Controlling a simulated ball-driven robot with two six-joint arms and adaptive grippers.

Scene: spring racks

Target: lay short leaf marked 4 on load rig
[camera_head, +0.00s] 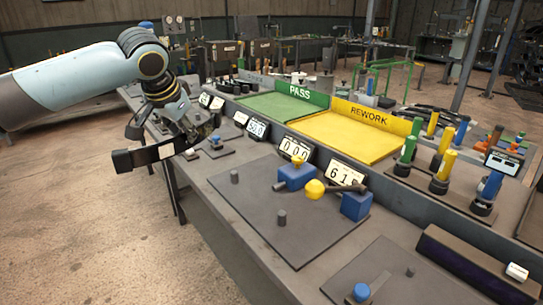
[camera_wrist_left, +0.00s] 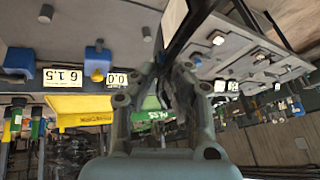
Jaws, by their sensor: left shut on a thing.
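My left gripper (camera_head: 190,122) is shut on a dark flat leaf (camera_head: 145,156) and holds it in the air at the left of the bench. The leaf has a white label (camera_head: 166,150) whose mark I cannot read. In the left wrist view the leaf (camera_wrist_left: 196,22) lies between the fingers, with its label near the top edge. What looks like the load rig is a grey plate (camera_head: 250,215) with upright pegs, two blue blocks (camera_head: 296,175) and a yellow knob (camera_head: 314,189). The leaf is apart from this plate. My right gripper is not in view.
Displays reading 0.0 (camera_head: 296,148) and 61.5 (camera_head: 347,175) stand behind the plate. A green PASS tray (camera_head: 270,106) and a yellow REWORK tray (camera_head: 340,136) lie beyond. Coloured handled tools (camera_head: 441,172) stand at right. The plate's middle is clear.

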